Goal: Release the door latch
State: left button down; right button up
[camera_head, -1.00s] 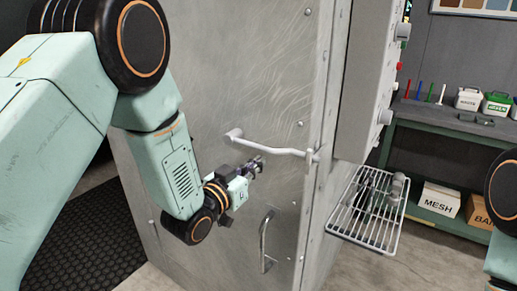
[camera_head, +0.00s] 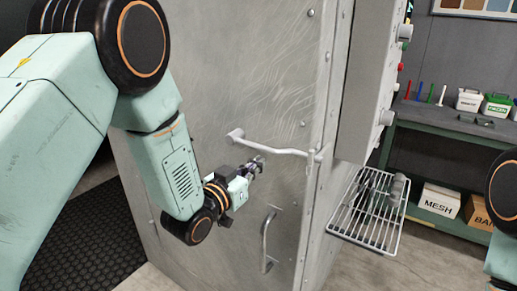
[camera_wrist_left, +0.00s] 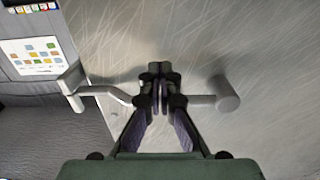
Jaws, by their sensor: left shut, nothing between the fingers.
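The grey door (camera_head: 225,70) of the booth fills the middle of the head view. The latch is a light grey horizontal lever (camera_head: 275,150), with a round boss at its left end and its right end at the door's edge. My left gripper (camera_head: 260,161) is just below the lever's middle, in front of the door. In the left wrist view, the shut, empty fingers (camera_wrist_left: 160,88) cover the middle of the lever (camera_wrist_left: 203,100), which shows on both sides of them. I cannot tell whether they touch it. My right gripper is not in view.
A vertical pull handle (camera_head: 266,240) is lower on the door. A wire rack (camera_head: 365,212) juts out to the right, below a grey control box (camera_head: 365,75). A green bench (camera_head: 440,125) with small boxes stands behind. A black mat (camera_head: 85,240) lies at left.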

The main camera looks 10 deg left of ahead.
pick_arm(q)
jog(key=shift+d, duration=0.1)
jog(key=shift+w+r, duration=0.1)
jog(key=shift+r, duration=0.1)
jog(key=shift+r+p, duration=4.7)
jog(key=shift+r, duration=1.2)
